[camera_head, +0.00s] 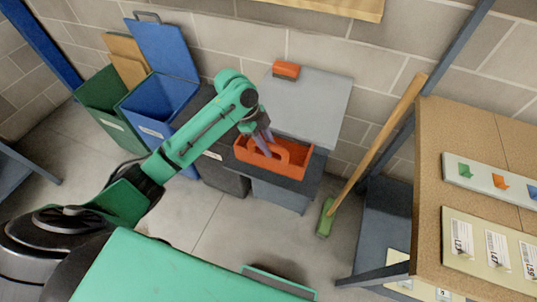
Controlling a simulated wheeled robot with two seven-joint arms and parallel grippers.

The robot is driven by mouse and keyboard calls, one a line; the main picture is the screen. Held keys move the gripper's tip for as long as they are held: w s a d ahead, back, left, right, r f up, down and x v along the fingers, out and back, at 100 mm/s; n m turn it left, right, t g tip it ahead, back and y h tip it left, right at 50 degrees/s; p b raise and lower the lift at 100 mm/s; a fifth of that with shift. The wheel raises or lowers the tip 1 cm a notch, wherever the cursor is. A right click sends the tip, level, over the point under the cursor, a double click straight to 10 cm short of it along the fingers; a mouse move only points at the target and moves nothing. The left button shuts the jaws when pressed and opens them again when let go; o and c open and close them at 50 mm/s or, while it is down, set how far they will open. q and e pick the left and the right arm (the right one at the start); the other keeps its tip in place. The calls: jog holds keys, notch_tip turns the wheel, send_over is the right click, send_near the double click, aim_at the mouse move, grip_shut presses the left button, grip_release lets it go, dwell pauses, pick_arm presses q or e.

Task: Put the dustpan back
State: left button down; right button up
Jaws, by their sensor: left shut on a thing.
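The fingertips partly overlap the orange grip. My right gripper is not in view.
An orange and dark block (286,71) sits at the back of the grey top. Blue (157,103) and green (110,110) bins stand left. A broom (376,143) leans on the right, beside a shelf rack (427,160). The floor (208,225) in front is clear.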

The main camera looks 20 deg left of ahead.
pick_arm(q)
notch_tip(320, 180, down, 2)
jog(key=shift+f, duration=0.1)
notch_tip(320, 180, down, 4)
jog(key=shift+s+r+p, duration=0.1)
jog(key=shift+s+p, duration=0.05)
jog(key=shift+p, duration=0.15)
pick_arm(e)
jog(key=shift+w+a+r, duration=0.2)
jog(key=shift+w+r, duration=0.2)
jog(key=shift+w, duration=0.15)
pick_arm(q)
jog(key=c, duration=0.7)
grip_release()
jog(key=shift+o, duration=0.2)
jog(key=b+v, duration=0.1)
jog(key=v, duration=1)
jog(key=shift+a+r+b, duration=0.2)
jog(key=shift+r+b, duration=0.15)
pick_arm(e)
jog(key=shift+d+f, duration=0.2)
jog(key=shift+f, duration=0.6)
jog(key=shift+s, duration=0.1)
